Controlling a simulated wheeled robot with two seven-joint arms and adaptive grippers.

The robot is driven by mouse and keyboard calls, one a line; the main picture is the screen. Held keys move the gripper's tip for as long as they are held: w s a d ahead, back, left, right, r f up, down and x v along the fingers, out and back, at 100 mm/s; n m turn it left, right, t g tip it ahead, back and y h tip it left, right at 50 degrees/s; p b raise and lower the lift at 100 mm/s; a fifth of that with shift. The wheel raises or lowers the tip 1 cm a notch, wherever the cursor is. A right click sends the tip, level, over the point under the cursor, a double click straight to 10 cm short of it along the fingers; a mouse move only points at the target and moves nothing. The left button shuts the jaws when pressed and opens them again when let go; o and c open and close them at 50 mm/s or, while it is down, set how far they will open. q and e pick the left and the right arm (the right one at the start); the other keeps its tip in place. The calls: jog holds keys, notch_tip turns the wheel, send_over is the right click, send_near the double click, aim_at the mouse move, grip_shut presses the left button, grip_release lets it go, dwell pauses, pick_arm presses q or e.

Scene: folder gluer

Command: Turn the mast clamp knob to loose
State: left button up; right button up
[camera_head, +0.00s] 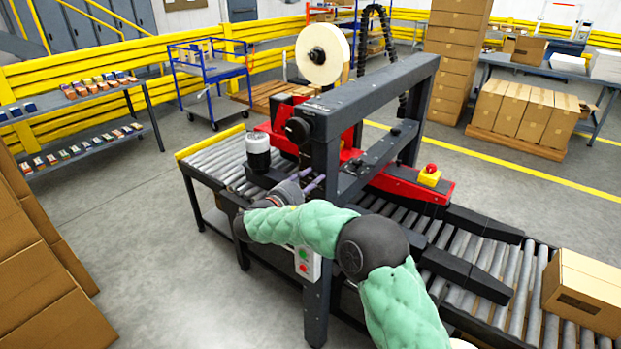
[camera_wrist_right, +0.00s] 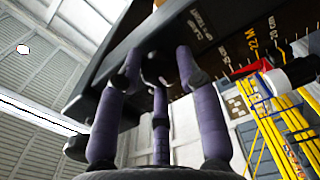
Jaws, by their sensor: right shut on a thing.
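The mast (camera_head: 325,150) is the dark upright post of the folder gluer's frame. My right gripper (camera_head: 312,185) reaches to its lower part, with purple fingers pointing at it. In the right wrist view my right gripper (camera_wrist_right: 157,72) has its three purple fingers closed around a small dark knob (camera_wrist_right: 152,68) under a dark machine part with printed scale marks (camera_wrist_right: 245,40). The knob is mostly covered by the fingertips, and its turn position cannot be read. In the head view my gripper and the frame hide it. My left gripper is not in view.
A roller conveyor (camera_head: 215,160) runs through the machine, with a carton (camera_head: 585,290) at its right end. A red emergency button (camera_head: 431,169) sits on a yellow box. A control box (camera_head: 306,262) hangs below my right forearm. Open floor lies at the left.

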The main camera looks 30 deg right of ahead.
jog(key=shift+n, duration=0.6)
jog(key=shift+n+p, duration=0.3)
jog(key=shift+p, duration=0.05)
jog(key=o, duration=1.1)
jog(key=shift+o, duration=0.2)
jog(key=shift+a, duration=0.15)
jog(key=v, duration=1.1)
jog(key=shift+s+a, duration=0.2)
jog(key=shift+a, duration=0.15)
jog(key=shift+f, duration=0.1)
